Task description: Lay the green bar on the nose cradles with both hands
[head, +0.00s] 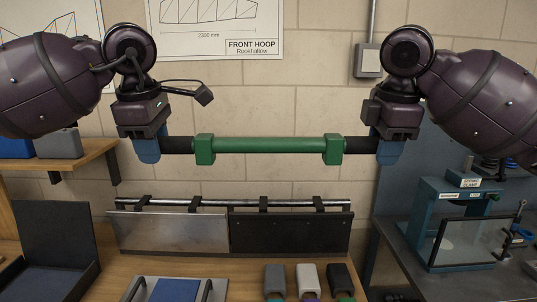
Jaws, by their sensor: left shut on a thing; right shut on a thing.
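The green bar (270,145) is held level in mid-air in front of the wall, with a green block near each end and dark end sections. My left gripper (150,150), with blue fingers, is shut on its left dark end. My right gripper (388,152) is shut on its right dark end. The fingers hide the bar's tips. I cannot make out the nose cradles with certainty in this view.
Below the bar, a silver panel (173,232) and a black panel (288,234) hang on a rail. Grey (275,279), white (308,280) and black (340,279) holders stand at the bottom. A blue-framed machine (462,222) is on the right bench, and a shelf (82,156) on the left.

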